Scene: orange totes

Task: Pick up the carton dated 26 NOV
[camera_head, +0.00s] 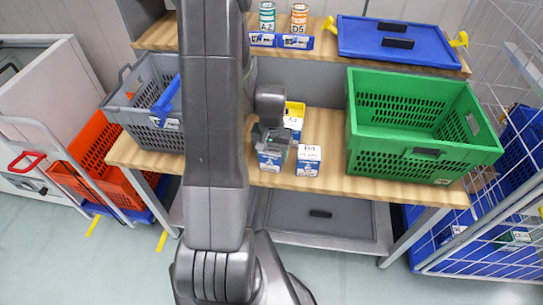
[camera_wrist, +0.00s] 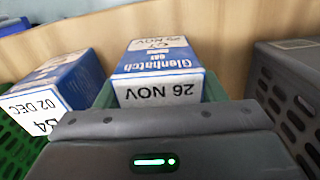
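The carton dated 26 NOV (camera_wrist: 160,85) is blue and white, marked Glenhatch, with its date upside down in the wrist view. In the head view it stands on the wooden shelf (camera_head: 380,184) as the left front carton (camera_head: 268,162), partly covered by my gripper (camera_head: 272,140). My gripper (camera_wrist: 160,95) has its green fingers at both sides of this carton. No clear gap shows, but I cannot tell whether the fingers press on it. A similar carton dated 02 DEC (camera_wrist: 45,90) is beside it, standing to the right in the head view (camera_head: 308,160).
A yellow-topped carton (camera_head: 294,116) stands behind. The green crate (camera_head: 425,155) is to the right and the grey crate (camera_head: 150,135) to the left. Cans (camera_head: 267,16) and a blue lid (camera_head: 390,40) are on the upper shelf.

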